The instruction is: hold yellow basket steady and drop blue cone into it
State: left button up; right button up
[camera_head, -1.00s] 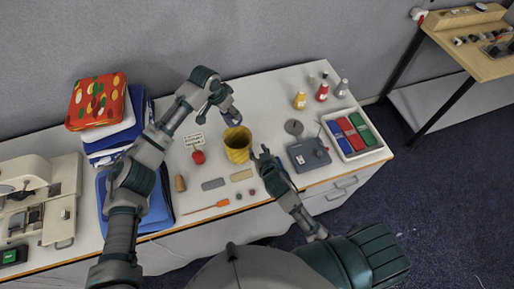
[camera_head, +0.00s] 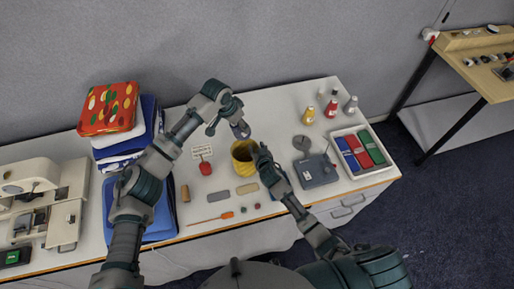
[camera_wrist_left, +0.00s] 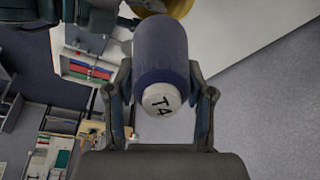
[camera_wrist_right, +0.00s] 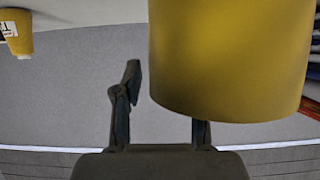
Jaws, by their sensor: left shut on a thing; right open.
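The yellow basket (camera_head: 242,168) stands upright on the table, its open top facing up. My left gripper (camera_head: 230,122) is shut on the blue cone (camera_head: 241,131), holding it above the table just behind the basket's rim. In the left wrist view the cone (camera_wrist_left: 160,50) sits between both fingers, its white end marked "T4". My right gripper (camera_head: 264,156) is open at the basket's right side. In the right wrist view the basket (camera_wrist_right: 230,60) fills the upper right and covers the tip of one finger; the other finger stands apart from it.
Right of the basket are a grey device (camera_head: 317,171) and a tray of coloured boxes (camera_head: 342,168). A yellow bottle (camera_head: 309,116) and other bottles stand behind. A red pincushion-like ball (camera_head: 206,168) and flat blocks lie left and in front. Folded cloth (camera_head: 108,108) is stacked at left.

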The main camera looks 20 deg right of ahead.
pick_arm(q)
jog(key=shift+d, duration=0.15)
pick_arm(e)
jog(key=shift+d, duration=0.15)
grip_shut()
pick_arm(q)
notch_tip(320, 180, down, 13)
pick_arm(e)
jog(key=shift+s+f, duration=0.1)
dwell(1.3)
pick_arm(q)
jog(key=o, duration=1.5)
jog(key=shift+r, duration=0.1)
jog(key=v, duration=1.1)
jog(key=shift+r, duration=0.35)
